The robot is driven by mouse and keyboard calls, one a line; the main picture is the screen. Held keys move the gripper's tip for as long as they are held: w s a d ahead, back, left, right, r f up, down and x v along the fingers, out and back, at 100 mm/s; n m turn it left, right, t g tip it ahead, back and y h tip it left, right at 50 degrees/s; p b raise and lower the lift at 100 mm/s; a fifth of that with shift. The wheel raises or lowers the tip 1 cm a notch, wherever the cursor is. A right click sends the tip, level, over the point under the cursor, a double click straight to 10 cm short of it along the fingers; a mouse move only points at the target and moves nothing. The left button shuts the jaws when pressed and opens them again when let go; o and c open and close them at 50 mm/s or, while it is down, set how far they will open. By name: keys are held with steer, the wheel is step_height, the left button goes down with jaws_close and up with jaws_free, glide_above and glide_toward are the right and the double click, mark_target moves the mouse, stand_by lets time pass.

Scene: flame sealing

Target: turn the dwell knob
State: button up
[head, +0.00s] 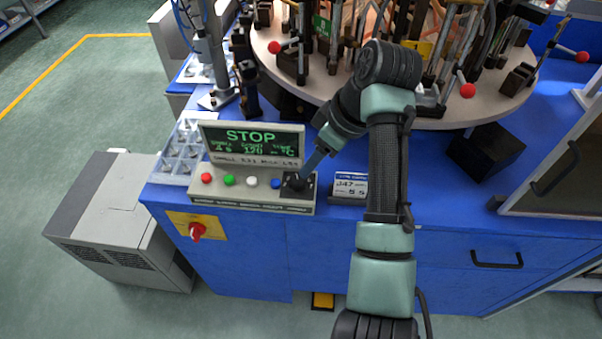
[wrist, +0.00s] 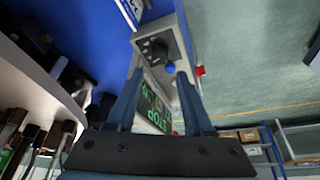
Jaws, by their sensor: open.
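The dwell knob (head: 297,184) is black and sits on a dark plate at the right end of the control panel (head: 230,199), beside the blue button (head: 276,184). The knob also shows in the wrist view (wrist: 158,50), just beyond my fingertips and roughly between them in the picture. My gripper (wrist: 160,72) is open with nothing between its fingers. In the head view my gripper (head: 304,174) reaches down to the knob from the upper right and partly covers it. I cannot tell whether a finger touches the knob.
The panel's screen (head: 250,137) reads STOP in green. Red (head: 206,177), green (head: 228,180) and white (head: 251,181) buttons lie left of the knob. A small display card (head: 350,186) stands close on the right. A round table (head: 310,82) with fixtures is behind.

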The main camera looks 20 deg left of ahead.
mark_target(299, 179)
steer(key=x, duration=0.8)
steer(key=shift+f, duration=0.15)
jaws_close()
